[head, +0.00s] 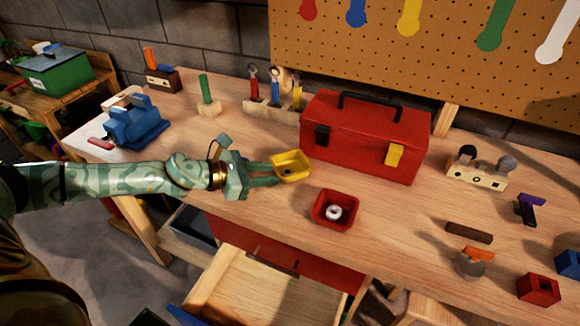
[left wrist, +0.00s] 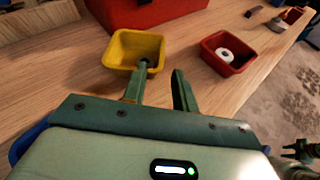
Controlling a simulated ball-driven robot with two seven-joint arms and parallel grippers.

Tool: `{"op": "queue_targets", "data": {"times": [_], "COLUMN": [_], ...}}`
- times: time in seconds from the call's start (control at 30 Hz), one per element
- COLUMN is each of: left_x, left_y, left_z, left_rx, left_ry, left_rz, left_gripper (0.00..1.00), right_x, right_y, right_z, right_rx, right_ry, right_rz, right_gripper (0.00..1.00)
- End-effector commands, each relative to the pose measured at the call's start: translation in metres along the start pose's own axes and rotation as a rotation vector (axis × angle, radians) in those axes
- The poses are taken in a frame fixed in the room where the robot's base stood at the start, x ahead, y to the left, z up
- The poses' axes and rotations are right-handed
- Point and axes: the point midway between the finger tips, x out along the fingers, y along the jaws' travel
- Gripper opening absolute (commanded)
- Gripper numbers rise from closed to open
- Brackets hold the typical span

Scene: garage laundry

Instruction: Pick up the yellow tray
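The yellow tray (head: 291,160) is a small open bin on the wooden workbench, just in front of the red toolbox. It also shows in the left wrist view (left wrist: 120,50), with something small and dark in it. My left gripper (head: 278,175) is low at the tray's near left side. In the left wrist view its fingers (left wrist: 162,72) are apart with nothing clearly between them. One fingertip overlaps the tray's near edge; I cannot tell whether it touches. My right gripper (left wrist: 298,150) shows small at the lower right of the left wrist view, fingers apart; it is out of the head view.
A red bin (head: 322,221) holding a white ring stands to the right of the tray. The red toolbox (head: 365,140) stands close behind it. A blue vise (head: 138,122) is at the left. An open drawer (head: 255,285) juts out below the bench.

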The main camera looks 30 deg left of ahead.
Motion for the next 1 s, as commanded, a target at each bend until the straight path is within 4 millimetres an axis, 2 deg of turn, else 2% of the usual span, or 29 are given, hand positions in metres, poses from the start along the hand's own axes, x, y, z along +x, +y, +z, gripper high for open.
{"op": "queue_targets", "data": {"times": [0.03, 0.13, 0.37, 0.6, 0.7, 0.9, 0.93, 1.0], "left_x": [0.009, 0.027, 0.047, 0.086, 0.094, 0.094, 0.094, 0.094], "left_y": [0.0, 0.0, -0.001, -0.001, -0.001, -0.001, -0.001, -0.001], "left_z": [0.005, 0.003, 0.001, 0.0, 0.0, 0.0, 0.0, 0.0], "left_rx": [0.003, 0.001, 0.002, 0.001, 0.001, 0.001, 0.001, 0.001], "left_ry": [-0.005, -0.004, -0.002, -0.001, 0.0, 0.001, 0.001, 0.0], "left_rz": [0.0, -0.001, -0.002, -0.001, -0.001, -0.001, -0.001, -0.001], "left_gripper": [0.28, 0.28, 0.28, 0.28, 0.28, 0.28, 0.25, 0.06], "right_x": [-0.004, -0.004, -0.004, -0.001, 0.0, 0.0, 0.0, 0.0], "right_y": [0.0, 0.0, -0.002, -0.005, -0.004, -0.004, -0.004, -0.004], "right_z": [-0.001, -0.001, -0.002, 0.001, 0.001, 0.001, 0.001, 0.001], "right_rx": [0.0, 0.001, 0.002, 0.003, 0.003, 0.003, 0.003, 0.003], "right_ry": [0.002, 0.003, 0.003, -0.001, -0.002, -0.002, -0.002, -0.002], "right_rz": [0.001, 0.0, -0.002, -0.006, -0.006, -0.005, -0.005, -0.005], "right_gripper": [0.36, 0.36, 0.36, 0.36, 0.36, 0.36, 0.36, 0.36]}}
